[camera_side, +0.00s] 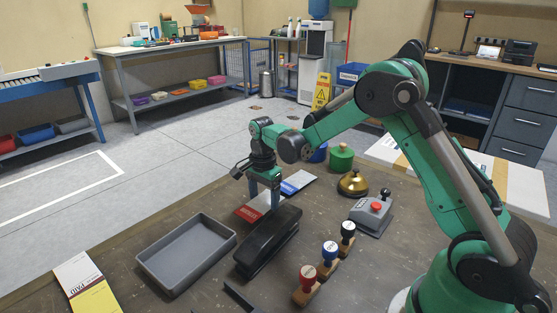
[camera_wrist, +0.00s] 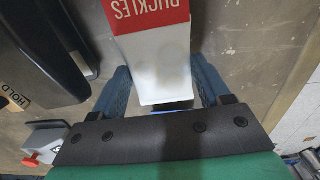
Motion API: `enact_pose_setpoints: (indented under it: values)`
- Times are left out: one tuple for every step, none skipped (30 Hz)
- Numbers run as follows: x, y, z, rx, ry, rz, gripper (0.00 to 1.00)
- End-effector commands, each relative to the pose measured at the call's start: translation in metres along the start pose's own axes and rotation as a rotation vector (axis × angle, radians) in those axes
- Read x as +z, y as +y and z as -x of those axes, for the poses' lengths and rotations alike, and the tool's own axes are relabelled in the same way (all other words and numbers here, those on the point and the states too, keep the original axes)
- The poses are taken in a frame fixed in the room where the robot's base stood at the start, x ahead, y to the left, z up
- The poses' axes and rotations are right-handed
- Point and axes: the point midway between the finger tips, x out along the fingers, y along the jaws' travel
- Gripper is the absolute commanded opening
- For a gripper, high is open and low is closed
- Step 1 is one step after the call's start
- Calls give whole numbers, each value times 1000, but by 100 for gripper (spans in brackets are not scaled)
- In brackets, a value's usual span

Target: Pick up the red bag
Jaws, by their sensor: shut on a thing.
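The red bag (camera_side: 247,213) has a red end and a white end and lies at the table's far side, behind the black stapler-like device. In the wrist view the bag (camera_wrist: 158,62) shows upside-down "BUCKLES" lettering on its red part. My gripper (camera_side: 265,200) points down over the bag's white part. In the wrist view my gripper's two blue-grey fingers (camera_wrist: 160,88) stand at either side of the white part and are shut on it. The fingertips are partly hidden. I cannot tell whether the bag is clear of the table.
A grey tray (camera_side: 147,263) and the long black device (camera_side: 268,243) stand close by. A blue-and-white bag (camera_side: 297,182) lies just behind my gripper. A brass bell (camera_side: 353,184), a red-button box (camera_side: 371,214) and several stamps (camera_side: 330,253) are to the right.

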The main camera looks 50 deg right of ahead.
Motion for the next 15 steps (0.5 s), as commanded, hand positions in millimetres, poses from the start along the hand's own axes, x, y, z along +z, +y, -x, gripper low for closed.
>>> enact_pose_setpoints:
  values:
    - [0, 0, 7, 0, 0, 0, 17]
    - [0, 0, 12, 0, 0, 0, 17]
    - [0, 1, 20, 0, 0, 0, 17]
    - [0, 1, 28, 0, 0, 0, 17]
    - [0, 0, 37, 0, 0, 0, 17]
    - [0, 1, 50, 0, 0, 0, 17]
    - [0, 1, 60, 0, 0, 0, 17]
    - [0, 1, 70, 0, 0, 0, 17]
    - [0, 1, 83, 0, 0, 0, 17]
    - [0, 1, 92, 0, 0, 0, 17]
    - [0, 1, 100, 0, 0, 0, 17]
    - [0, 1, 112, 0, 0, 0, 17]
    - [0, 0, 120, 0, 0, 0, 17]
    - [0, 0, 127, 0, 0, 0, 17]
    - [0, 1, 137, 0, 0, 0, 17]
